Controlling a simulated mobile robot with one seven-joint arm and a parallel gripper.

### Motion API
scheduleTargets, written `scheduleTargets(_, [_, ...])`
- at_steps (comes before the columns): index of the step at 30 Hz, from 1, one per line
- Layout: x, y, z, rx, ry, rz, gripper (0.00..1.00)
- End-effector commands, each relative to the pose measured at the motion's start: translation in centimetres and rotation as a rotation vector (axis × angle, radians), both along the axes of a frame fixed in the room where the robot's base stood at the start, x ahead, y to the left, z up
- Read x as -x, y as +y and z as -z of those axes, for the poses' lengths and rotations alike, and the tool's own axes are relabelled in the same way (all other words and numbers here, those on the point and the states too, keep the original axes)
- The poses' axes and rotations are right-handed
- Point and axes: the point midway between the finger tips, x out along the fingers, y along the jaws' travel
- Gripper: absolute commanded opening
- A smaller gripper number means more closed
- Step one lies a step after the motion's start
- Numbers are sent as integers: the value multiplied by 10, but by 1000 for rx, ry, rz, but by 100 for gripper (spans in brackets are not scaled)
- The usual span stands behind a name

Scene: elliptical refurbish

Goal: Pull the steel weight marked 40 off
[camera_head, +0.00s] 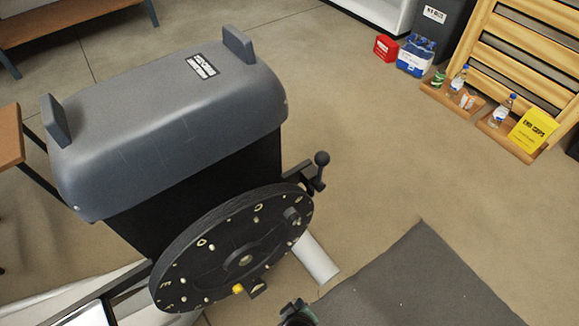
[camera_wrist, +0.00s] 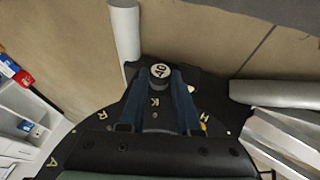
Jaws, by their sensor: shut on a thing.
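The weight marked 40 (camera_wrist: 160,71) is a small dark cylinder with a pale, numbered end face. It shows in the wrist view near the rim of a round black disc (camera_wrist: 113,122) with pale letters. My gripper (camera_wrist: 162,80) has its two dark blue fingers on either side of the weight, shut on it. Whether the weight still touches the disc is hard to tell. In the head view the disc (camera_head: 215,260) is the front of a grey-hooded machine (camera_head: 170,120). A dark greenish part of my gripper (camera_head: 298,312) shows at the bottom edge.
A black ball-topped lever (camera_head: 320,170) stands out right of the disc. A white tube (camera_head: 316,260) reaches over the floor beside a dark grey mat (camera_head: 410,285). Bottles and a yellow box (camera_head: 532,130) sit by a wooden rack at upper right. The middle floor is clear.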

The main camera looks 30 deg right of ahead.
Motion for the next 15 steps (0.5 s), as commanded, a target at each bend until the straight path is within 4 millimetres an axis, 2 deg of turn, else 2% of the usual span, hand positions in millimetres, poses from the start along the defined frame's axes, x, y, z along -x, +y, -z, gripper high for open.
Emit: scheduleTargets(15, [43, -1, -1, -1, 2, 0, 0])
